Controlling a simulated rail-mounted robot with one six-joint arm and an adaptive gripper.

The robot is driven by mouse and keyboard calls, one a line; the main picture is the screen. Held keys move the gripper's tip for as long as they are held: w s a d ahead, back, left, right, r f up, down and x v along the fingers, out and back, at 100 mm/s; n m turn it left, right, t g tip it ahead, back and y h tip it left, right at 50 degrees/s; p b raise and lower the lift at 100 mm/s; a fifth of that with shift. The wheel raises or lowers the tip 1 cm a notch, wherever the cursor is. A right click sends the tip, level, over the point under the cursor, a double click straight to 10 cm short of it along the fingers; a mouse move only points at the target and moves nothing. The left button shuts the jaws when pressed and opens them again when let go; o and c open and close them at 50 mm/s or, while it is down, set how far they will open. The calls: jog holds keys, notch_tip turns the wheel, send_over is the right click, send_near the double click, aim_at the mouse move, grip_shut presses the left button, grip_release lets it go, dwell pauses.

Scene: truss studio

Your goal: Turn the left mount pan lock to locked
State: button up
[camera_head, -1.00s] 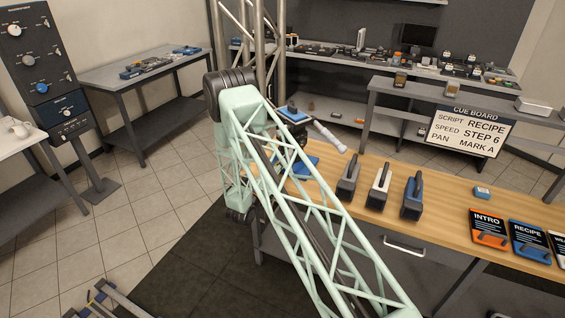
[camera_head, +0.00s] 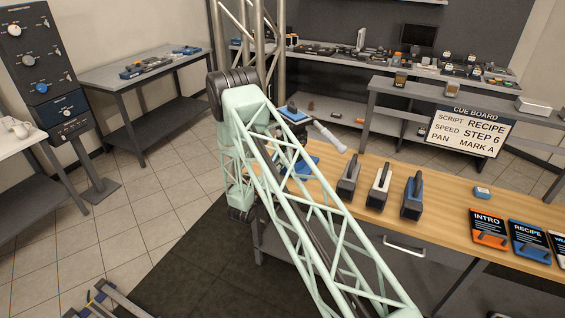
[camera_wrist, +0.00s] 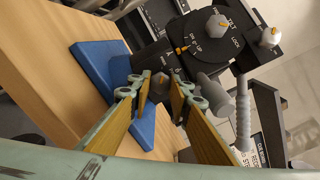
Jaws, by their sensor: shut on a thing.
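The left mount shows in the wrist view as a black head (camera_wrist: 196,38) on a blue base (camera_wrist: 107,70) at the bench edge. Its grey faceted knob (camera_wrist: 159,86) lies between the two fingertips of my gripper (camera_wrist: 161,82), which is shut on it. I take this knob for the pan lock; no pan mark is readable there. A tilt knob (camera_wrist: 216,25), with TILT and LOCK lettering, sits higher on the head. A grey ribbed handle (camera_wrist: 243,115) extends at the right. In the head view, my arm partly hides the mount (camera_head: 293,115), and my gripper is hidden.
The wooden bench (camera_head: 450,197) carries several upright handled blocks, one of them blue (camera_head: 412,197), beside the mount. An orange INTRO card (camera_head: 488,228) lies farther right. The cue board (camera_head: 468,131) reads PAN MARK A. Open floor (camera_head: 165,215) lies left of the bench.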

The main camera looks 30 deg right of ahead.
jog(key=shift+m+b, duration=0.45)
jog(key=shift+m, duration=0.05)
jog(key=m+b, duration=0.2)
jog(key=shift+f+m, duration=0.1)
jog(key=shift+m, duration=0.2)
jog(key=m+b, duration=0.4)
jog(key=shift+m, duration=0.4)
jog(key=m+b, duration=0.4)
jog(key=shift+f+m, duration=0.1)
jog(key=shift+m, duration=0.3)
jog(key=shift+m+b, duration=2.1)
jog(key=shift+m, duration=0.3)
jog(key=shift+r, duration=0.2)
jog(key=o, duration=0.8)
jog(key=shift+o, duration=0.2)
